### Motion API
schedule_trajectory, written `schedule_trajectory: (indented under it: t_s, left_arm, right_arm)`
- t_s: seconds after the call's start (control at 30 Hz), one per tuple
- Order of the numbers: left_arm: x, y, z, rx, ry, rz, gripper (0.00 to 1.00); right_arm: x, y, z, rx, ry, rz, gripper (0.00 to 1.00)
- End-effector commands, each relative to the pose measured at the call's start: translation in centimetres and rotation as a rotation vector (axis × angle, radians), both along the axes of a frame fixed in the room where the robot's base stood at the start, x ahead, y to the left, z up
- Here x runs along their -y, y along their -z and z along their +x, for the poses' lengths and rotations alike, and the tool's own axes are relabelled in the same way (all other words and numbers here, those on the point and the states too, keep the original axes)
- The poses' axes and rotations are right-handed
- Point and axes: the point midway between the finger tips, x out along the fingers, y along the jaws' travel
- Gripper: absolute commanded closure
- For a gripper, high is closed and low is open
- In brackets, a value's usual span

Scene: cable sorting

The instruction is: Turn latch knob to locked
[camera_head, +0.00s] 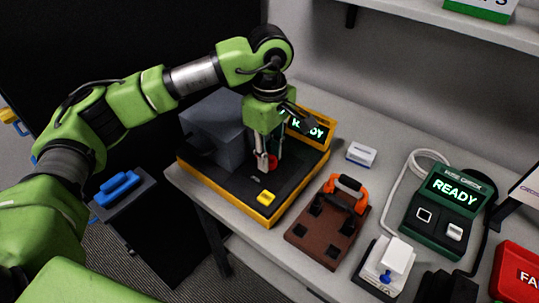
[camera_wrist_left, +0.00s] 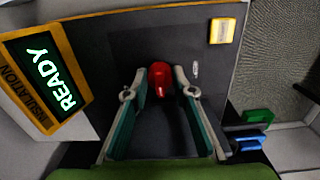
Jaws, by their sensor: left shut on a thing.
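The red latch knob (camera_wrist_left: 160,76) sits on the dark top of the insulation tester in the left wrist view. A little of the red knob (camera_head: 272,161) also shows in the head view, beside the fingers. My left gripper (camera_head: 264,164) points down at the tester's top. In the left wrist view its two fingers (camera_wrist_left: 160,84) stand on either side of the knob, closed on it. The knob's marker direction and the latch under it are hard to make out. My right gripper is in neither view.
The yellow-edged tester (camera_head: 241,208) carries a grey box (camera_head: 213,127), a yellow button (camera_head: 266,198) and a READY display (camera_wrist_left: 46,78). To the right are a brown fixture (camera_head: 318,240) with an orange handle and a green READY device (camera_head: 432,224). A blue-handled bin (camera_head: 121,190) stands left, below table height.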

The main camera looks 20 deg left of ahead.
Motion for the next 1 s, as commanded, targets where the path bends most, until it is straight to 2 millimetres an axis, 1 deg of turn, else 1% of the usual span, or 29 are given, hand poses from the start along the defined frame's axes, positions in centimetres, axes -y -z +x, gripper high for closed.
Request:
schedule_trajectory:
  t_s: [0.2, 0.23, 0.53, 0.67, 0.77, 1.0]
  left_arm:
    - [0.0, -0.2, 0.1, 0.006, 0.0, -0.002, 0.97]
    - [0.0, -0.2, 0.1, 0.006, 0.0, -0.001, 0.69]
    - [0.0, -0.1, 0.1, 0.003, -0.001, 0.0, 0.69]
    - [0.1, -0.8, 0.1, 0.005, -0.001, -0.002, 0.69]
    - [0.0, -2.3, 0.1, 0.006, -0.001, 0.0, 0.69]
    - [0.1, -7.4, 0.1, 0.008, -0.001, -0.002, 0.69]
  right_arm:
    - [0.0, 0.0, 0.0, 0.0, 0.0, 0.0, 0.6]
    - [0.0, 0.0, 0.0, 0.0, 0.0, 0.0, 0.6]
    - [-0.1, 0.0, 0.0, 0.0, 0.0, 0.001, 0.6]
    - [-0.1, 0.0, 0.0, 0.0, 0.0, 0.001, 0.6]
    - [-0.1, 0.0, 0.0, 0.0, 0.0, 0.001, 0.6]
    - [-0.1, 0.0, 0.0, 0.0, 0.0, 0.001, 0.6]
